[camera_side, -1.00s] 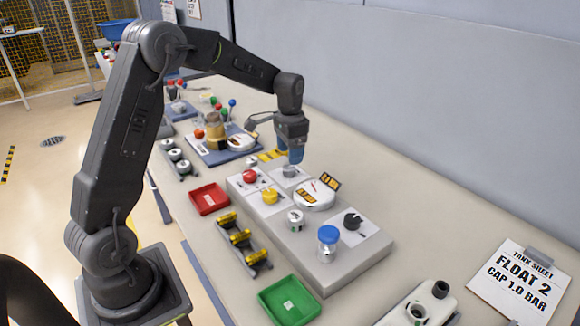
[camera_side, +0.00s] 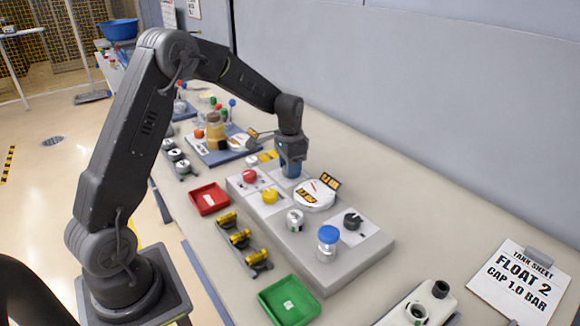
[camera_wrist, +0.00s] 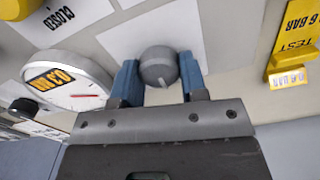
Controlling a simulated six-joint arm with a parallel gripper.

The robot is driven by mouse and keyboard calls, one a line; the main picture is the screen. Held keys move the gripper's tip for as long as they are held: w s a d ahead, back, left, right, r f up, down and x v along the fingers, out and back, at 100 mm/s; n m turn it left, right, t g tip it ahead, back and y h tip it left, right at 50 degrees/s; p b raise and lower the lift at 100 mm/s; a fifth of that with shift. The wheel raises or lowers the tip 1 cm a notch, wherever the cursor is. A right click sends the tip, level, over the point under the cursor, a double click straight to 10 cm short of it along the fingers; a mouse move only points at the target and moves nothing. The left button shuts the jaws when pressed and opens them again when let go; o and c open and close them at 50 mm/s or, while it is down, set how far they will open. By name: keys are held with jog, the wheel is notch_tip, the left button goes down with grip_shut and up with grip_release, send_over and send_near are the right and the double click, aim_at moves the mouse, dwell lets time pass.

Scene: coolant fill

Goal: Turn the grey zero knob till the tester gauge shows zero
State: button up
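The grey zero knob (camera_wrist: 159,66) sits on a white plate, its pale pointer mark towards the bottom of the wrist view. My gripper (camera_wrist: 158,72) has its two blue fingers either side of the knob, with narrow gaps that look unclosed. In the side view my gripper (camera_side: 291,172) is lowered at the plate and mostly hides the knob. The tester gauge (camera_side: 314,194) is a white round dial with a red needle beside the knob. It also shows in the wrist view (camera_wrist: 75,92), with an orange label seeming to read 0.3 bar.
A red knob (camera_side: 250,177), a yellow knob (camera_side: 270,196) and a black knob (camera_side: 352,221) share the grey block. A blue-capped jar (camera_side: 328,243) stands at its front. A yellow tag (camera_wrist: 293,52) lies right of the knob in the wrist view.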

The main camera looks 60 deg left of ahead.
jog(key=c, duration=0.4)
jog(key=shift+n, duration=0.3)
jog(key=n, duration=0.5)
jog(key=shift+a+n, duration=0.1)
jog(key=shift+n, duration=0.2)
jog(key=n, duration=0.5)
jog(key=shift+n, duration=0.4)
jog(key=o, duration=0.9)
jog(key=shift+o, duration=0.2)
